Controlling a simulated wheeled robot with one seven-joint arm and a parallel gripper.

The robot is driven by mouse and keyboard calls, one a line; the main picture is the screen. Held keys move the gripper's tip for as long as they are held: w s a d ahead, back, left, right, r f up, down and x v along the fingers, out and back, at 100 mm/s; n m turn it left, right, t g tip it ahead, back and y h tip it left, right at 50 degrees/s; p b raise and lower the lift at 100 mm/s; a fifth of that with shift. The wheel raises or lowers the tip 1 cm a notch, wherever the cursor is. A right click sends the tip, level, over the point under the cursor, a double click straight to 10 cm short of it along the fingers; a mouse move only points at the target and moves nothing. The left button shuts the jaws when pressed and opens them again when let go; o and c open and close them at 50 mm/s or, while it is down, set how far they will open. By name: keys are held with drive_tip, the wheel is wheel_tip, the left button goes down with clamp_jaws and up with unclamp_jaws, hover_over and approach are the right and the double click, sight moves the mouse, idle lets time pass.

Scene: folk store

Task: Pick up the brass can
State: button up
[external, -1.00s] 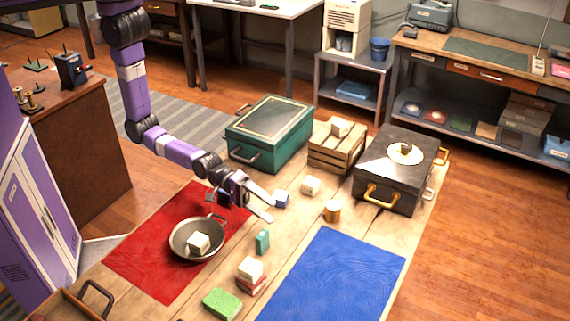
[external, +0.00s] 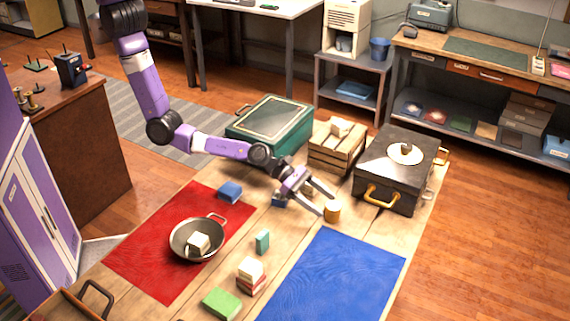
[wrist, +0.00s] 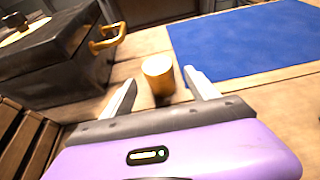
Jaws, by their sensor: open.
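The brass can (external: 332,211) is a small golden cylinder standing upright on the wooden table, just beyond the blue mat's far corner. In the wrist view the brass can (wrist: 158,75) stands ahead of and partly between the two fingers. My gripper (external: 329,201) is open and empty, its fingers reaching toward the can from the left. The wrist view shows my gripper (wrist: 162,87) with its fingers spread wide. I cannot tell whether a finger touches the can.
A dark chest (external: 385,180) with brass handles stands behind the can, beside a wooden crate (external: 335,156). The blue mat (external: 335,275) is bare. A pan (external: 178,245) stands on the red mat (external: 135,260).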

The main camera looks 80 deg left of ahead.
sight(334, 209)
drive_tip(key=b+x, duration=0.1)
drive_tip(key=x, duration=0.4)
drive_tip(key=shift+r+b, duration=0.15)
drive_tip(key=shift+b, duration=0.2)
drive_tip(key=c, duration=1.4)
clamp_jaws()
drive_tip(key=shift+r, duration=0.15)
